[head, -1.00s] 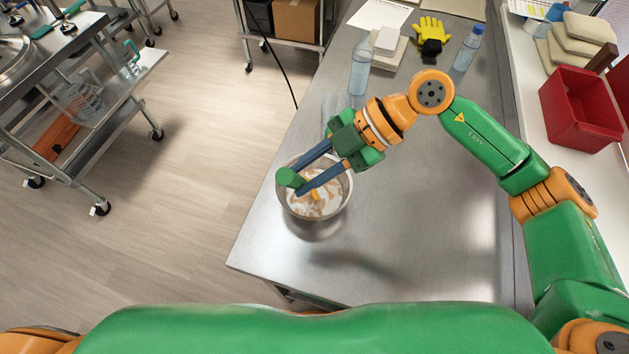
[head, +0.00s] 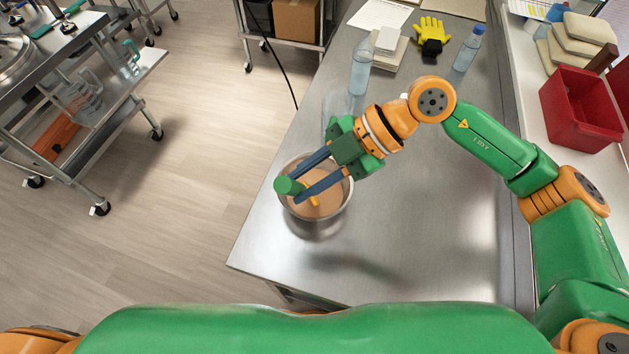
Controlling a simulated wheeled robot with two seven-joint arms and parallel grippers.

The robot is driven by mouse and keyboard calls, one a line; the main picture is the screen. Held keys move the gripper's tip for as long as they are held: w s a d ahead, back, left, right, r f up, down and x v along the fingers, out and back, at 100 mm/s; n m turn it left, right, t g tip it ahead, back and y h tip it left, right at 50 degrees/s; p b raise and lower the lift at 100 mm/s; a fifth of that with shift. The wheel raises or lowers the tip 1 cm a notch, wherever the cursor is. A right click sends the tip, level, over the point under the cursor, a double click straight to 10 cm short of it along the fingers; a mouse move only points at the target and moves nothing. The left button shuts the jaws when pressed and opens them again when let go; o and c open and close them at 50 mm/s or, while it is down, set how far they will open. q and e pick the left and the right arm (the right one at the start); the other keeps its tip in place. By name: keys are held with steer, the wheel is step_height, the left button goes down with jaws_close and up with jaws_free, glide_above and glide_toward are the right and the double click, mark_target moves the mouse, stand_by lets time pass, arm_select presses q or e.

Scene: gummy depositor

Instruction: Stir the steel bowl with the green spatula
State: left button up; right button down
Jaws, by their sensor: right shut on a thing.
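The steel bowl (head: 346,208) stands on the steel table near its left edge. It holds an even tan-orange mixture. The green spatula (head: 288,186) shows as a thick green handle end over the bowl's left rim, with a small orange-yellow part (head: 314,201) lower down in the bowl. My right gripper (head: 303,192) reaches over the bowl from the upper right, its two blue fingers shut on the spatula's green handle. The spatula's lower end is hidden in the mixture. My left gripper is not in view.
A red bin (head: 578,108) stands on the right counter. The table right of the bowl is bare. A cart (head: 125,110) stands left across the floor.

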steer(key=s+r, duration=0.3)
steer(key=r, duration=0.5)
steer(key=shift+s+a+r, duration=0.2)
steer(key=shift+a+r, duration=0.15)
steer(key=shift+a, duration=0.1)
step_height(320, 180, up, 5)
steer(key=shift+r, duration=0.1)
stand_by(0.6)
stand_by(0.5)
